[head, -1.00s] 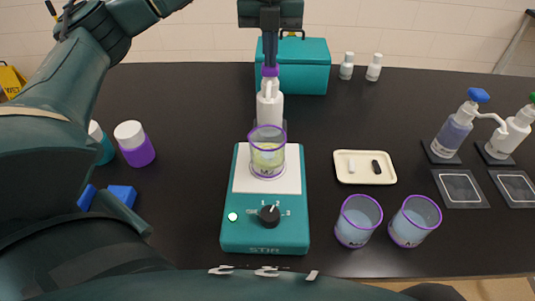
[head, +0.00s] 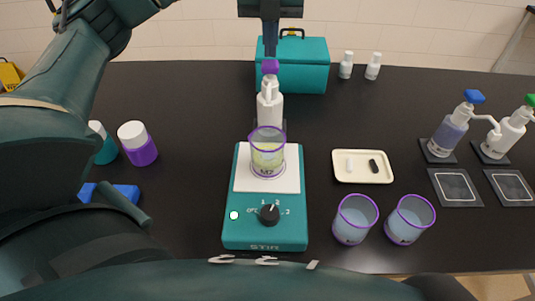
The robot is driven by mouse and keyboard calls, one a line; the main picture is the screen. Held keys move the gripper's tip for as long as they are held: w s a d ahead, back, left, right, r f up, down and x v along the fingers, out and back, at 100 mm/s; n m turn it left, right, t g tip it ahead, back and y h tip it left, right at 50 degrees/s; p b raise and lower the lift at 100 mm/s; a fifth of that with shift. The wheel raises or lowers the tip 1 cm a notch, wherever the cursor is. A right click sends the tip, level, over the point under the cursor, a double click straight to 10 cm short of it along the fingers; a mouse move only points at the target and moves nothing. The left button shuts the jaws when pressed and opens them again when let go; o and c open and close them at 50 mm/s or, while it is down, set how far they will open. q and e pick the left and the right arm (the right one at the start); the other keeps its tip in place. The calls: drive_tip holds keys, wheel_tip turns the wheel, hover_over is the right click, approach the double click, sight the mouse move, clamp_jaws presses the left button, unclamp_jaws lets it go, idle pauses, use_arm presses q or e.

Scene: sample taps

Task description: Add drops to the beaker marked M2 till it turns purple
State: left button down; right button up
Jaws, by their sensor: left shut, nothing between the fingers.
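A beaker with a purple rim (head: 267,150) stands upright on the white plate of a teal stirrer (head: 264,230) and holds pale yellow liquid. Two more purple-rimmed beakers, one left (head: 355,219) and one right (head: 410,219), hold pale bluish liquid at the front right. My right gripper is not in view.
A cream tray (head: 345,176) holds a white and a black bar. Blue-topped (head: 449,132) and green-topped (head: 509,135) dispensers stand right, by dark square pads (head: 459,203). A teal case (head: 303,78) stands behind. Purple (head: 140,153) and teal (head: 105,153) bottles stand left.

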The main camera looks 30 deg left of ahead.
use_arm(q)
wheel_tip(320, 180, up, 6)
drive_tip(key=p, duration=0.5)
idle(0.5)
